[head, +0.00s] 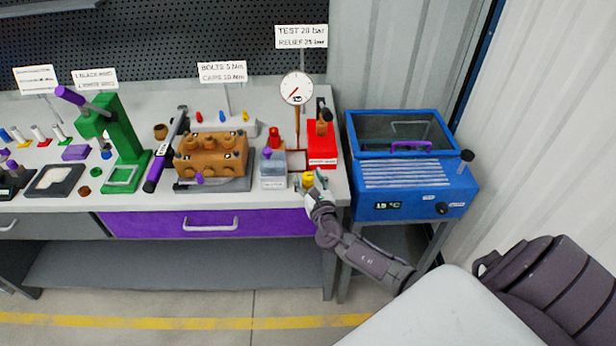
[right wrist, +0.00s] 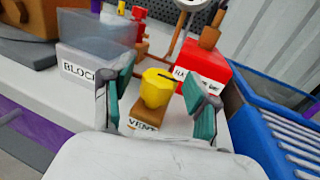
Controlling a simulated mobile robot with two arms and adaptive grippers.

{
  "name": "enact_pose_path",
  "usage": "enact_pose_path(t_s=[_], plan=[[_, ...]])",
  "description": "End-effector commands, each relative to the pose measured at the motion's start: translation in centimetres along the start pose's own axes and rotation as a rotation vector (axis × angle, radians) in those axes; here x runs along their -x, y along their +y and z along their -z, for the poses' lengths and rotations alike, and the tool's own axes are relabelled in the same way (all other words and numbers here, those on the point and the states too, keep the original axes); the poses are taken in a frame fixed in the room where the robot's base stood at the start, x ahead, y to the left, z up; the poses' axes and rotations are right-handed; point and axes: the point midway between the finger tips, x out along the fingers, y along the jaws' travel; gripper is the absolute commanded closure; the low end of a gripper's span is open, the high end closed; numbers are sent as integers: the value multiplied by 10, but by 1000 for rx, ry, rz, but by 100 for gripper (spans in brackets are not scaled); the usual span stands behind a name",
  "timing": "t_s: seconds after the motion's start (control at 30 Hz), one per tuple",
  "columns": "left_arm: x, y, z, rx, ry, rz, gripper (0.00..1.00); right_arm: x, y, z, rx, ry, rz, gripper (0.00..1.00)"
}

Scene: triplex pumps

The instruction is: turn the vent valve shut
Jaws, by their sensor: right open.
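The vent valve has a yellow knob (right wrist: 157,88) with a dark slot line on top, on a brown base with a label reading VENT (right wrist: 143,124). In the head view the yellow knob (head: 308,179) is at the front right of the bench. My right gripper (right wrist: 153,97) is open, with its teal-padded fingers on either side of the knob; I cannot tell if they touch it. In the head view my right gripper (head: 314,186) reaches the bench's front edge and partly hides the valve. My left gripper is not in view.
Behind the valve stand a red box (head: 323,147) and a pressure gauge (head: 296,89). A grey box labelled BLOCK (head: 273,170) is to its left. A blue bath (head: 408,172) stands right of the bench. The brown pump block (head: 211,155) is further left.

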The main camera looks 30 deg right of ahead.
Motion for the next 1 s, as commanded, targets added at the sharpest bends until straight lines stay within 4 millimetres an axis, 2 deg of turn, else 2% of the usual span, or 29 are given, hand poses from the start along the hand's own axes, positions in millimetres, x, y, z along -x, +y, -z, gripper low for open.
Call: enact_pose_path(t_s=[0.33,0.67,0.7,1.0], plan=[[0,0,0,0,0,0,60,-3,0,0,0,0,-1,43],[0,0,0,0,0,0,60,-3,0,0,0,0,0,98],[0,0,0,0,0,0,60,-3,0,0,0,0,0,100],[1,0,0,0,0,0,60,-3,1,0,-3,1,43,100]])
